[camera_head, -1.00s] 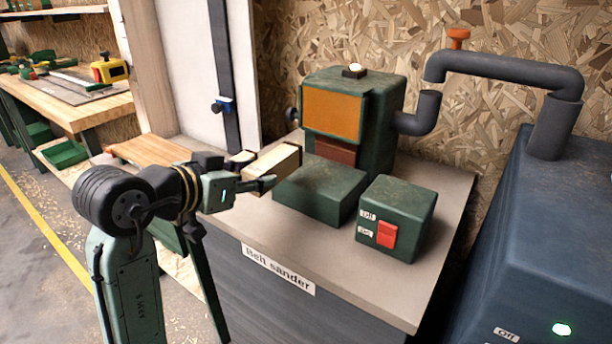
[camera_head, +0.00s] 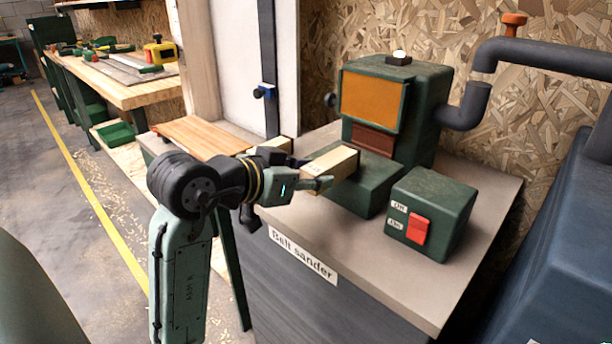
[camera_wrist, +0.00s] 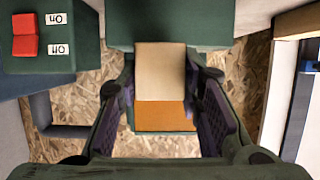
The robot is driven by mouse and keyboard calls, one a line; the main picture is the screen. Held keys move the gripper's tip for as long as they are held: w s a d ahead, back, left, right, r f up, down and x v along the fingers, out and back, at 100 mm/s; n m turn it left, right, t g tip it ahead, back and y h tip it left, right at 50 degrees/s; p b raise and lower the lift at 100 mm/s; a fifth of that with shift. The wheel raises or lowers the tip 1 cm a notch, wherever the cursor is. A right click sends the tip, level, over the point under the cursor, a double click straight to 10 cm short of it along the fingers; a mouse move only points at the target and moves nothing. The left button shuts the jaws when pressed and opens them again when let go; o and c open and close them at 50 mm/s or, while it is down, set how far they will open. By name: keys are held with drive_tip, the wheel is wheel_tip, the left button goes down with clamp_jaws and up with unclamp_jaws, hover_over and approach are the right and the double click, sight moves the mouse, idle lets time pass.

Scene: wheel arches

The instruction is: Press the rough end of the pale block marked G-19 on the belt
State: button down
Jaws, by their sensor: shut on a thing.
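My gripper (camera_head: 322,182) is shut on a pale wooden block (camera_head: 332,168), which also shows between the two fingers in the wrist view (camera_wrist: 160,70). The block is held roughly level, with its far end over the green rest of the belt sander (camera_head: 375,190). A faint mark shows on the block, too small to read. The reddish-brown belt (camera_head: 373,140) shows below the orange panel (camera_head: 370,98), just beyond the block's far end. I cannot tell whether block and belt touch. The block's far end face is hidden.
A green switch box (camera_head: 452,205) with a red switch (camera_head: 418,229) stands right of the rest. Another pale piece (camera_head: 276,144) shows behind my gripper. A grey hose (camera_head: 545,58) runs to a blue machine (camera_head: 560,220). The bench front right (camera_head: 400,275) is clear.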

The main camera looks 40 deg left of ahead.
sight(345, 157)
drive_tip(key=shift+w+d+p, duration=0.2)
drive_tip(key=shift+w, duration=2)
drive_tip(key=shift+w+d+p, duration=0.15)
drive_tip(key=shift+w+d, duration=0.05)
drive_tip(key=shift+w, duration=1.95)
drive_tip(key=shift+w+d, duration=0.1)
drive_tip(key=shift+w, duration=0.3)
idle(0.8)
drive_tip(key=shift+s+f+p+v, duration=0.1)
drive_tip(key=shift+f+p+v, duration=0.15)
drive_tip(key=shift+v, duration=1.1)
drive_tip(key=shift+s+f+p+v, duration=0.1)
drive_tip(key=shift+f+p+v, duration=0.2)
drive_tip(key=shift+v, duration=1.1)
drive_tip(key=shift+s+f+p+v, duration=0.1)
drive_tip(key=shift+p+v, duration=0.25)
drive_tip(key=shift+v, duration=1)
drive_tip(key=shift+a, duration=0.2)
